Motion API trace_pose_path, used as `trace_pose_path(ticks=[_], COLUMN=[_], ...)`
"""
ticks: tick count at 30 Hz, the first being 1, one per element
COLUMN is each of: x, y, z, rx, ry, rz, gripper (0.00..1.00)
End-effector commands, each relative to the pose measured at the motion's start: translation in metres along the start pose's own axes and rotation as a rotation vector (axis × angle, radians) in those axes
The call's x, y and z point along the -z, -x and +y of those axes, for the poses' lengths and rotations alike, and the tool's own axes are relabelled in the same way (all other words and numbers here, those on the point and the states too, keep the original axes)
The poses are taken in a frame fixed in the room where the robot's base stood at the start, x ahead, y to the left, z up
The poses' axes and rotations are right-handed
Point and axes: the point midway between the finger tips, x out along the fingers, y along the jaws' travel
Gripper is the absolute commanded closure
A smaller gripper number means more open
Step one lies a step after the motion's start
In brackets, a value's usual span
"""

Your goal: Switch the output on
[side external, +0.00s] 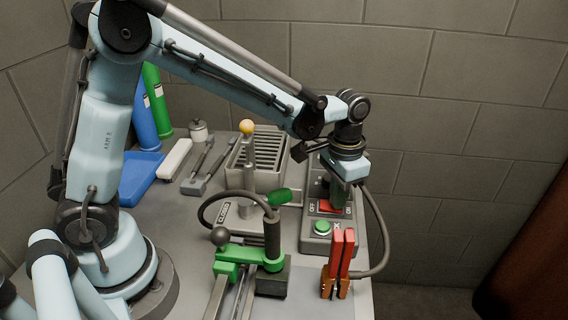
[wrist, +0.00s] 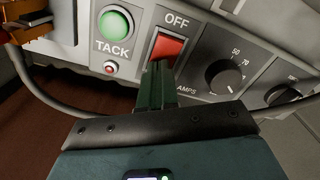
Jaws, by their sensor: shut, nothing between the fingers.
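The grey control box (side external: 316,243) stands at the right side of the bench. Its red rocker switch (wrist: 170,46) has an OFF label at its upper end in the wrist view; the opposite end is hidden by my fingers. The red switch also shows in the side view (side external: 326,209), between OFF and ON labels. My gripper (wrist: 160,66) is shut and empty, with dark green fingertips at the lower edge of the switch. In the side view my gripper (side external: 338,207) points down over the switch. I cannot tell whether the tips touch it.
A green TACK button (wrist: 115,24) and a small red button (wrist: 110,68) sit beside the switch, with an amps dial (wrist: 226,76) opposite. Red-handled pliers (side external: 338,256) and a green clamp (side external: 247,257) stand near the box. A dark cable (side external: 379,230) curves along its right.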

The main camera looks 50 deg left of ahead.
Motion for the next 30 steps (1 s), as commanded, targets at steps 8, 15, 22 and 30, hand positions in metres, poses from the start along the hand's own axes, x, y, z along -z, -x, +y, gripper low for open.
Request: trace_pose_path(ticks=[8, 15, 22, 30], x=[0.0, 0.0, 0.0, 0.0], y=[0.02, 0.037, 0.054, 0.068], z=[0.0, 0.0, 0.0, 0.0], rx=[0.0, 0.0, 0.0, 0.0], ry=[0.0, 0.0, 0.0, 0.0], rz=[0.0, 0.0, 0.0, 0.0], gripper=[1.0, 1.0, 1.0, 1.0])
